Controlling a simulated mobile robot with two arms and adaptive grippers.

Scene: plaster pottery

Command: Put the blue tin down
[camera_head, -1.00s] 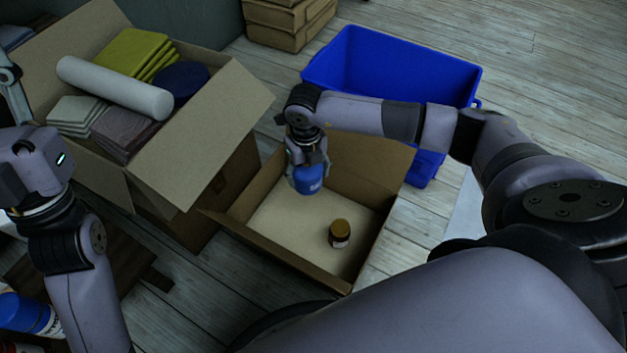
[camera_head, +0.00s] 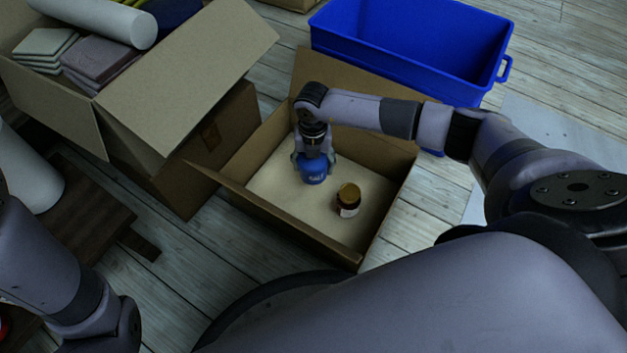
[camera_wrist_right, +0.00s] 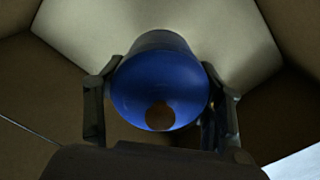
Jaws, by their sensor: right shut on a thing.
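The blue tin (camera_head: 313,170), with white lettering on its side, is upright inside the open cardboard box (camera_head: 290,228). My right gripper (camera_head: 314,158) comes down from above and is shut on the tin. In the right wrist view the blue tin (camera_wrist_right: 160,88) sits between the two fingers of my right gripper (camera_wrist_right: 160,100). The tin is at or very near the box floor; I cannot tell whether it touches. My left gripper is out of view; only part of my left arm shows at the lower left.
A brown jar with a yellowish lid (camera_head: 348,200) stands in the same box, right of the tin. A larger cardboard box (camera_head: 187,90) with folded cloths is at the left. A blue plastic bin (camera_head: 410,50) stands behind.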

